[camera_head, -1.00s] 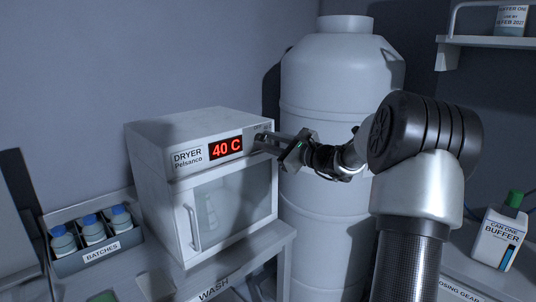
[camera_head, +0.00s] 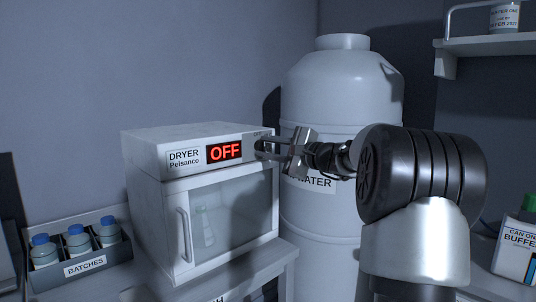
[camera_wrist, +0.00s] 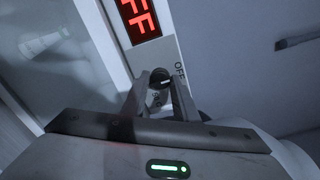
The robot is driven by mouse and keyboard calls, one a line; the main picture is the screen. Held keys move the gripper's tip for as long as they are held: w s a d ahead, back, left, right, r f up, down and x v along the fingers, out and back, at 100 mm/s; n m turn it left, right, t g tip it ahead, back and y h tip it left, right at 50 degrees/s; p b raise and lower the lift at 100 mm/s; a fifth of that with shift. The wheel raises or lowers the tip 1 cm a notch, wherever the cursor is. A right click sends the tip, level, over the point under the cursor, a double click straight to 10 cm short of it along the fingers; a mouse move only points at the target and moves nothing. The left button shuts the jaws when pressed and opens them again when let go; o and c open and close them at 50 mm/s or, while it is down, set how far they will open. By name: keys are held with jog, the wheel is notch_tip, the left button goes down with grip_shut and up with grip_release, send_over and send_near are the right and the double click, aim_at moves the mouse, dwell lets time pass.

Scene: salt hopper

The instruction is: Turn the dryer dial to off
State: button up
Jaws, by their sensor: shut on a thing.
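The dryer (camera_head: 200,158) is a white box with a glass door, standing on a bench left of centre in the head view. Its red display (camera_head: 225,151) reads OFF; part of the display (camera_wrist: 138,20) also shows in the wrist view. The dark round dial (camera_wrist: 160,78) sits on the front panel below the display in the wrist view, near a printed OFF mark. My gripper (camera_wrist: 158,95) is shut on the dial, one finger on each side. In the head view my gripper (camera_head: 264,148) reaches the panel's right end and hides the dial.
A large white water tank (camera_head: 340,90) stands right behind my arm. A rack of blue-capped bottles labelled BATCHES (camera_head: 85,268) is left of the dryer. A buffer can (camera_head: 516,250) is at the right, below a wall shelf (camera_head: 490,42).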

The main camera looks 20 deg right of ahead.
jog(key=shift+r, duration=0.1)
jog(key=o, duration=1.1)
jog(key=shift+c, duration=0.2)
jog(key=shift+s+d, duration=0.1)
jog(key=v, duration=1.7)
jog(key=shift+s, duration=0.15)
